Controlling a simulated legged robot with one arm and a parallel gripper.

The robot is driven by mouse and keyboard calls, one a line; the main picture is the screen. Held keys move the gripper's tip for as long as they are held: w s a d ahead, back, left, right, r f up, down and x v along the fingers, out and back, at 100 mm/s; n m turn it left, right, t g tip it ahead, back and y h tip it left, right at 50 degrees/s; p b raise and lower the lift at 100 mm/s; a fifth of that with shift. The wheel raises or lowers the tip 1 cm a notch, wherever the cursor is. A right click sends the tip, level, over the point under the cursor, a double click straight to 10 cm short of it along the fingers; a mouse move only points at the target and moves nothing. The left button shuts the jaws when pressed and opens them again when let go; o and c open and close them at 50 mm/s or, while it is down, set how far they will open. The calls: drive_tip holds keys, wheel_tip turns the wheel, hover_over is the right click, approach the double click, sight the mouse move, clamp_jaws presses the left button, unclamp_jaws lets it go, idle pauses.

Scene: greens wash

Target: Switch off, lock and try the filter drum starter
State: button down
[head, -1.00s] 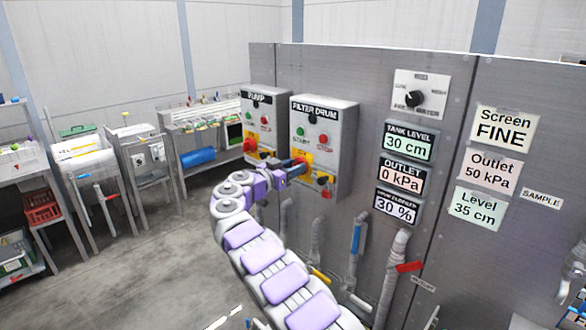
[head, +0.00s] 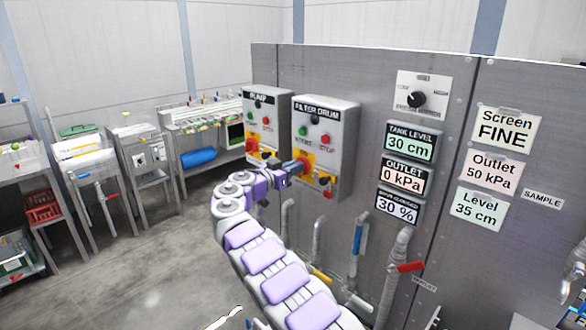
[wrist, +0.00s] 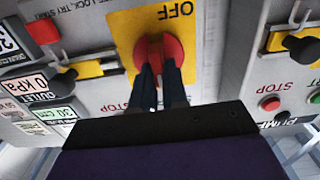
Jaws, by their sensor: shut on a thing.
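The filter drum starter (head: 342,125) is a grey box on the panel, with a green START button (head: 303,131) and a red STOP button (head: 325,139). Below them is a yellow plate with a red rotary handle (head: 308,156). My gripper (head: 299,167) is at this handle. In the wrist view my gripper (wrist: 160,82) is shut on the red handle (wrist: 172,48), one dark finger on each side. The word OFF shows upside down on the yellow plate (wrist: 125,30). A yellow piece with a black knob (wrist: 66,78) sits beside the plate. The handle's exact angle is unclear.
The pump starter (head: 262,100), a similar box, stands close to the left. Display signs, including a tank level sign (head: 409,142), are to the right. Benches line the left wall; the floor (head: 150,270) between is clear.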

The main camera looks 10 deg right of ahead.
drive_tip(key=shift+w+a+f+n+p, duration=0.2)
drive_tip(key=shift+n+p, duration=1.45)
drive_tip(key=shift+n, duration=1.3)
drive_tip(key=shift+w+a+f+n+p, duration=0.15)
drive_tip(key=shift+n+p, duration=1.55)
drive_tip(key=shift+n, duration=1.2)
drive_tip(key=shift+w+a+f+n+p, duration=0.1)
drive_tip(key=shift+f+n+p, duration=0.1)
drive_tip(key=shift+n+p, duration=2.1)
drive_tip(key=shift+n+b, duration=0.55)
drive_tip(key=shift+n, duration=0.3)
drive_tip(key=shift+f, duration=0.1)
drive_tip(key=c, duration=1.2)
unclamp_jaws()
drive_tip(key=shift+w+f, duration=0.1)
drive_tip(key=shift+w, duration=0.1)
drive_tip(key=shift+o, duration=0.3)
drive_tip(key=shift+s, duration=0.15)
